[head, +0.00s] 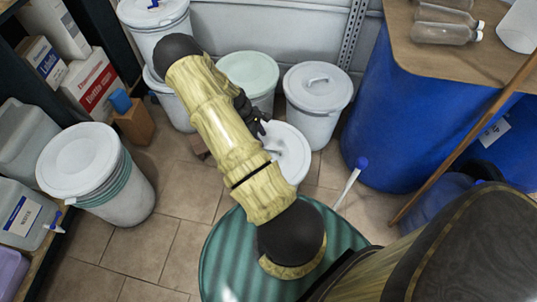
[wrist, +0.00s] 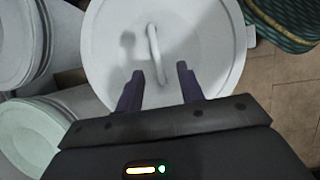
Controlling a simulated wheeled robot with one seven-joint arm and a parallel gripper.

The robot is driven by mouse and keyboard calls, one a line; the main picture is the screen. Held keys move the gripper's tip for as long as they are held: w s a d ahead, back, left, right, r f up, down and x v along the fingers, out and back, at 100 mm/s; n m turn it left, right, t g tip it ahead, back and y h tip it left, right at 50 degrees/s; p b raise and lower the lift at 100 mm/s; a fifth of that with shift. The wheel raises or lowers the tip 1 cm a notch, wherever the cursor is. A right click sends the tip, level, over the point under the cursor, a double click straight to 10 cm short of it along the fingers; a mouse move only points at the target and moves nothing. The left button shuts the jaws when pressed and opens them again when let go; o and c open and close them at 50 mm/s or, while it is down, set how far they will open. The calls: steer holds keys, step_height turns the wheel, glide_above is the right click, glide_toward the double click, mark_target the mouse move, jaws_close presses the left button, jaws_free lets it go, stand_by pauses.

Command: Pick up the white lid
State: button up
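A round white lid (head: 291,150) with a raised bar handle is low in the middle of the head view, partly hidden by my arm. In the wrist view the lid (wrist: 205,35) fills the upper middle, and its white handle (wrist: 153,48) stands roughly upright in the picture. My gripper (wrist: 160,72) is open, with its two dark fingers apart over the lid. The handle's lower end shows between the fingertips. I cannot tell the height between fingers and handle. In the head view the gripper (head: 257,118) is dark and partly hidden behind my arm.
A similar handled lid covers a white bucket (head: 315,118) behind. A pale green-lidded bucket (head: 248,75) stands beside it. A green ribbed drum (head: 222,262) is in front, a large blue drum (head: 378,120) at right, and a lidded white bucket (head: 128,195) at left. Tiled floor (head: 165,240) is clear at left.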

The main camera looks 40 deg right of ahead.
mark_target(269, 148)
steer(key=x, duration=0.4)
steer(key=shift+w+b+x, duration=0.25)
steer(key=shift+b+x, duration=0.2)
steer(key=shift+x, duration=0.85)
steer(key=shift+w+b+x, duration=0.2)
steer(key=shift+b+x, duration=0.25)
steer(key=shift+x, duration=0.9)
steer(key=shift+f, duration=0.15)
jaws_close()
